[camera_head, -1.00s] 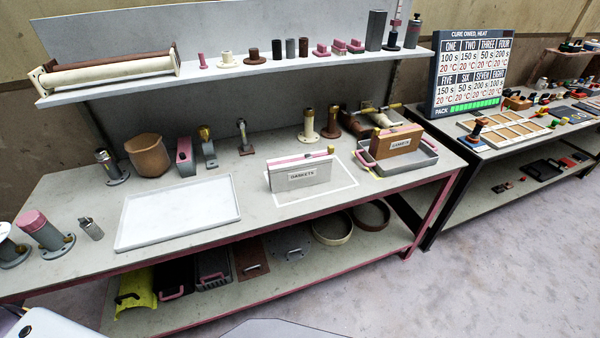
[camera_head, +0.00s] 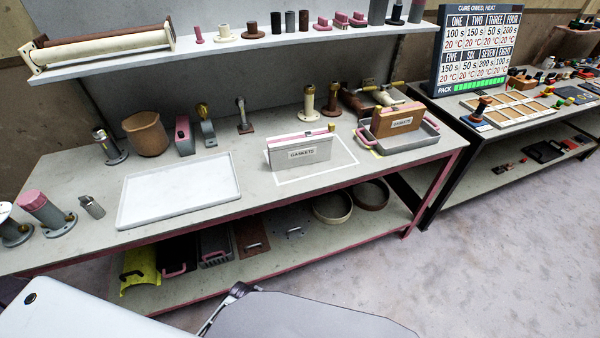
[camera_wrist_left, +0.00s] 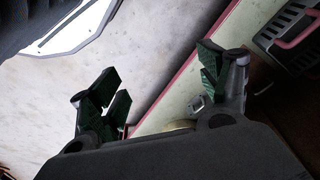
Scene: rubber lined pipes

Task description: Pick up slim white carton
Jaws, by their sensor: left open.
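A slim white carton (camera_head: 301,156) labelled GASKETS stands upright on the workbench, inside a white outlined rectangle, with pink along its top. My left gripper (camera_wrist_left: 160,88) is open and empty in the left wrist view, its two dark green-padded fingers spread apart. It is over the floor beside the bench's pink edge, and the carton does not show in that view. In the head view, my white left arm part is at the lower left, well short of the carton. My right gripper is not in view.
A white tray (camera_head: 178,191) lies left of the carton. A brown GASKETS box (camera_head: 398,126) stands in a grey tray with pink handles (camera_head: 428,146) to its right. Metal fittings and a brown pot (camera_head: 147,136) stand behind. A shelf (camera_head: 240,42) overhangs the bench's back.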

